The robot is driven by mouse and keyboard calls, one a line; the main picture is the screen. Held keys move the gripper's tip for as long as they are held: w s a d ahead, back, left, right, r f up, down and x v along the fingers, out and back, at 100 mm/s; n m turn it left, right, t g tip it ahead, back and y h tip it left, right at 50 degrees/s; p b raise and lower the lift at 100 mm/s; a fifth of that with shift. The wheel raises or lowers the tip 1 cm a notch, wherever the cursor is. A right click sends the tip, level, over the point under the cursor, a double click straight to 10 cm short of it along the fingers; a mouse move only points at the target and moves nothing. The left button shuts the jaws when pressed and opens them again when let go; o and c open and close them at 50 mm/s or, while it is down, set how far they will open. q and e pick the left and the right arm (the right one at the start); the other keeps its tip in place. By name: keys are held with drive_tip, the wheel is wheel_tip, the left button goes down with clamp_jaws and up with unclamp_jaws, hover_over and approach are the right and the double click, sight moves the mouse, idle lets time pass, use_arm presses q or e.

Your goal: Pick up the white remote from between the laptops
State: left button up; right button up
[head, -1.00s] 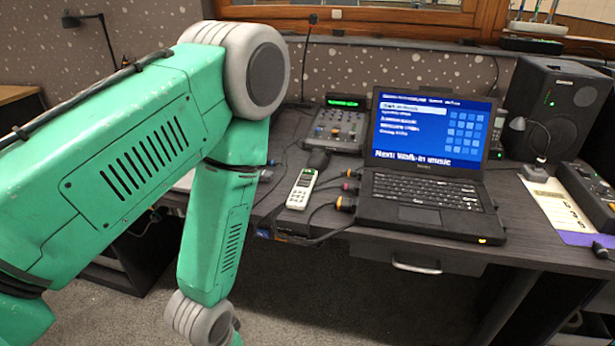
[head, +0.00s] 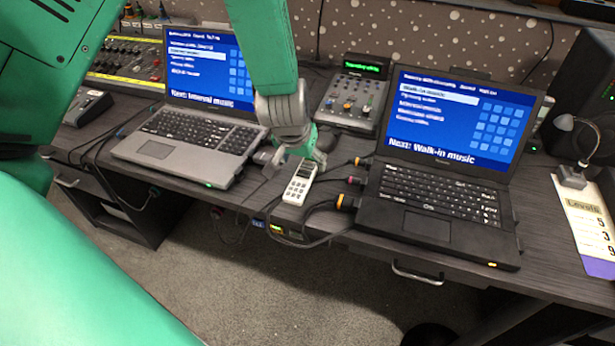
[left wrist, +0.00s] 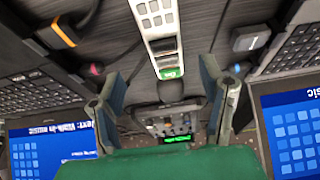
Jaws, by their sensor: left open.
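The white remote (head: 300,182) lies on the dark desk between the silver laptop (head: 185,141) and the black laptop (head: 430,200). It has a small screen at its far end and a keypad nearer the desk's front edge. My left gripper (head: 295,158) is just beyond the remote's far end, low over the desk. In the left wrist view the open fingers (left wrist: 168,100) stand apart, with the remote (left wrist: 160,35) above the gap between them in the picture. Nothing is held. My right gripper is not seen.
A small mixer (head: 352,98) with a green display stands behind the remote. Cables with coloured plugs (head: 347,200) run beside the black laptop, close to the remote. A paper sheet (head: 585,225) and a lamp (head: 572,172) are at the right.

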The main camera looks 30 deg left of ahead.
sight(304, 172)
use_arm(q)
drive_tip(key=shift+x, duration=0.8)
drive_tip(key=shift+w+a+f, duration=0.1)
drive_tip(key=shift+a+f, duration=0.35)
drive_tip(key=x, duration=0.2)
drive_tip(key=b+x, duration=0.1)
drive_tip(key=x, duration=0.1)
drive_tip(key=shift+w+d+f, duration=0.1)
drive_tip(key=shift+d+f, duration=0.1)
drive_tip(key=shift+f, duration=0.2)
drive_tip(key=shift+r, duration=0.1)
drive_tip(key=shift+a, duration=0.1)
drive_tip(key=c, duration=1.5)
